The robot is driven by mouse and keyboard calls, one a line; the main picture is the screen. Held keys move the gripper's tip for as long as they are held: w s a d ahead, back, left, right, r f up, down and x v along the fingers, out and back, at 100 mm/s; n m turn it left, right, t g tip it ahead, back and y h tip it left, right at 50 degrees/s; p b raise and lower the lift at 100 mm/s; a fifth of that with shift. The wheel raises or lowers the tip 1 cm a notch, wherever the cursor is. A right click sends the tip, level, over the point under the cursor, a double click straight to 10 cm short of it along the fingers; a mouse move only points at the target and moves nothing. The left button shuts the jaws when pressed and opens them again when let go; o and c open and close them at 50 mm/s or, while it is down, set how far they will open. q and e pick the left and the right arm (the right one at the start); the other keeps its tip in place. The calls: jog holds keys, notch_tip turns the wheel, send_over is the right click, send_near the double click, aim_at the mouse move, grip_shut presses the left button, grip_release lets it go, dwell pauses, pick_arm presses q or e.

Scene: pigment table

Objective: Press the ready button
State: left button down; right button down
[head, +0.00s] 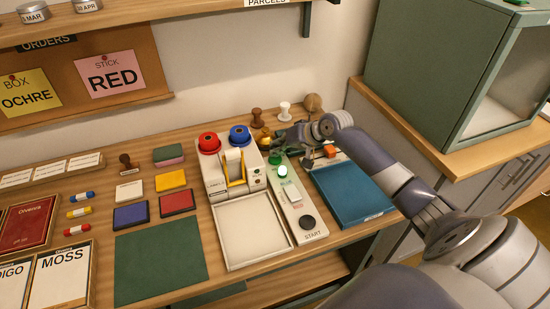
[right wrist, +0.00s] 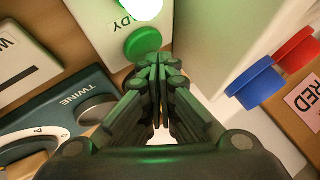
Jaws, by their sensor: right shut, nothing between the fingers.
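The green ready button (head: 275,158) sits at the far end of the white control strip (head: 307,221), beside a brightly glowing green lamp (head: 282,171). In the right wrist view the button (right wrist: 142,43) is just beyond my fingertips, with the lamp (right wrist: 147,8) and part of a label ending in "DY" past it. My right gripper (head: 281,147) is shut and empty, its tips at the button's far side in the head view. In the right wrist view the shut fingers (right wrist: 153,62) overlap the button's edge; I cannot tell whether they touch it. My left gripper is not in view.
A white machine with a red knob (head: 209,143) and a blue knob (head: 240,135) stands left of the strip. A blue tray (head: 352,190) lies to the right. A black START button (head: 307,222) is at the near end. Stamps stand behind.

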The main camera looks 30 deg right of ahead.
jog(key=shift+f, duration=0.45)
dwell(0.5)
jog(key=shift+r+p, duration=0.9)
jog(key=shift+p, duration=0.1)
notch_tip(320, 180, up, 6)
jog(key=p, duration=0.6)
jog(key=shift+p, duration=0.35)
